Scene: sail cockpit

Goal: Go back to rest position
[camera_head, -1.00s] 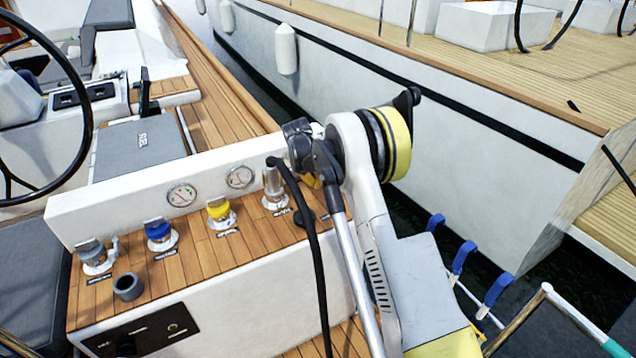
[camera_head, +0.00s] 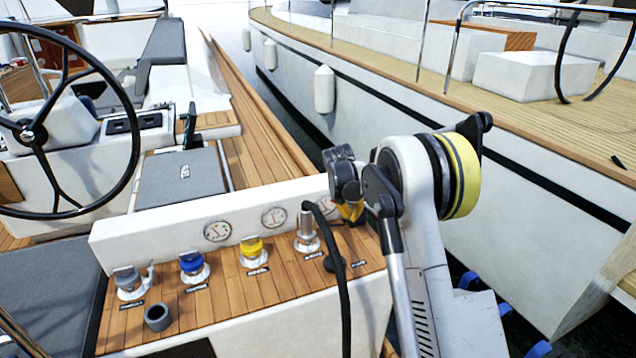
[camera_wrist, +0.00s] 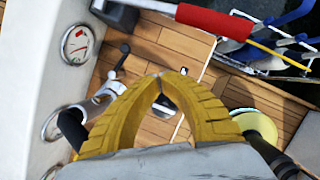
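My gripper (camera_wrist: 158,80) has two yellow ribbed fingers whose tips meet in the middle of the wrist view, with nothing visibly held between them. In the head view, a little of its yellow (camera_head: 350,211) shows beside my wrist, above the right end of the wooden console top (camera_head: 225,300). My raised arm hides much of it there. A black lever fitting (camera_wrist: 112,75) and a pale fitting lie beyond the fingers in the wrist view. I cannot tell their exact distance.
The console carries a blue-capped fitting (camera_head: 192,264), a yellow-capped one (camera_head: 252,250), a metal one (camera_head: 307,240) and a grey cup (camera_head: 158,318). A steering wheel (camera_head: 35,133) stands left. Another hull (camera_head: 400,115) lies right across a gap. A red-sleeved bar (camera_wrist: 215,20) is near my gripper.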

